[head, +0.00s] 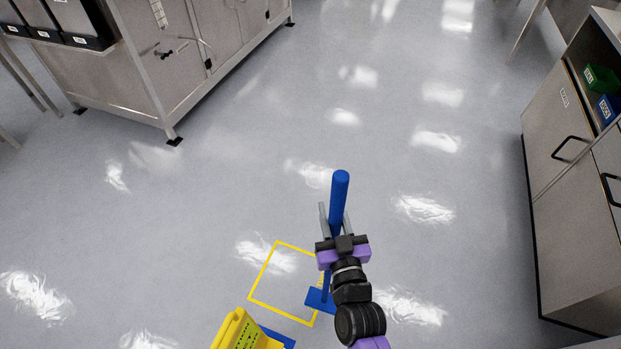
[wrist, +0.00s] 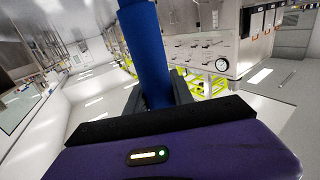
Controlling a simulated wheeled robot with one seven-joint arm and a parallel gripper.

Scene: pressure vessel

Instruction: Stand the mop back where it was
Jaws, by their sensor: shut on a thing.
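The mop has a thick blue handle (head: 340,187) that stands roughly upright in the head view, with its top pointing up the picture. My gripper (head: 336,212) is shut on the handle below its top. The wrist view shows the same blue handle (wrist: 145,50) between the fingers of my gripper (wrist: 157,98). The blue mop head (head: 318,300) shows low beside my arm, overlapping the right side of a yellow square outline (head: 262,270) on the floor. My arm hides part of the mop, and I cannot tell whether the head touches the floor.
A yellow sign or bucket-like object (head: 238,332) stands at the bottom, with a blue piece (head: 279,339) beside it. A metal cabinet (head: 560,170) is on the right and a steel bench (head: 150,60) at upper left. The grey floor between them is clear.

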